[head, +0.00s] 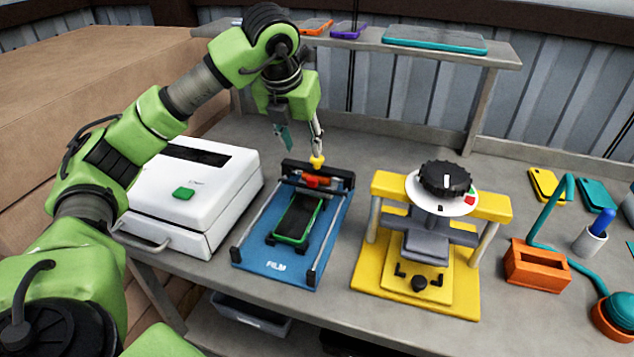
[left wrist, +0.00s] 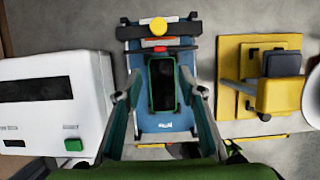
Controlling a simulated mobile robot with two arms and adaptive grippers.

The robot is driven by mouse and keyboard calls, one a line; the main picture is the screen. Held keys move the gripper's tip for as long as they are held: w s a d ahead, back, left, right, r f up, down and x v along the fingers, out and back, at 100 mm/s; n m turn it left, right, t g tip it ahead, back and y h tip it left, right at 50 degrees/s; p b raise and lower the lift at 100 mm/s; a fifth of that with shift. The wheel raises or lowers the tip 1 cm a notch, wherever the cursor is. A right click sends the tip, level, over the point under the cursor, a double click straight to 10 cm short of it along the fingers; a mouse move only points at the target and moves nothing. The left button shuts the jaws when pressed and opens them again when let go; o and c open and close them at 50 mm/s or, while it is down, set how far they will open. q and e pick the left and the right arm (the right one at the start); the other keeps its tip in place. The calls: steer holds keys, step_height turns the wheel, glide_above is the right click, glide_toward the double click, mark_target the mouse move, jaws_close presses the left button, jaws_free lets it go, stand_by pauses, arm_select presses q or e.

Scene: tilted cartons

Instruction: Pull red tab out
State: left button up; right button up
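The red tab (head: 313,181) sits at the far end of the blue FILM station (head: 255,262), just beyond a dark phone in a green frame (head: 297,217). The tab also shows as a small red piece in the left wrist view (left wrist: 165,48). A yellow knob (head: 317,161) stands above the black bar behind the tab; it also shows in the left wrist view (left wrist: 158,27). My left gripper (head: 302,150) is open and empty, held above the station's far end. Its fingers are spread apart on both sides of the phone in the left wrist view (left wrist: 160,92). My right gripper is out of view.
A white machine with a green button (head: 190,190) stands close on the left. A yellow press with a black dial (head: 444,180) stands on the right. An orange block (head: 538,265) is farther right. A raised shelf (head: 430,52) with phones runs along the back.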

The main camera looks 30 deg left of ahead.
mark_target(311, 179)
arm_select(q)
steer(key=p+x, duration=0.2)
steer(key=x, duration=1.2)
steer(key=shift+w, duration=0.1)
jaws_close()
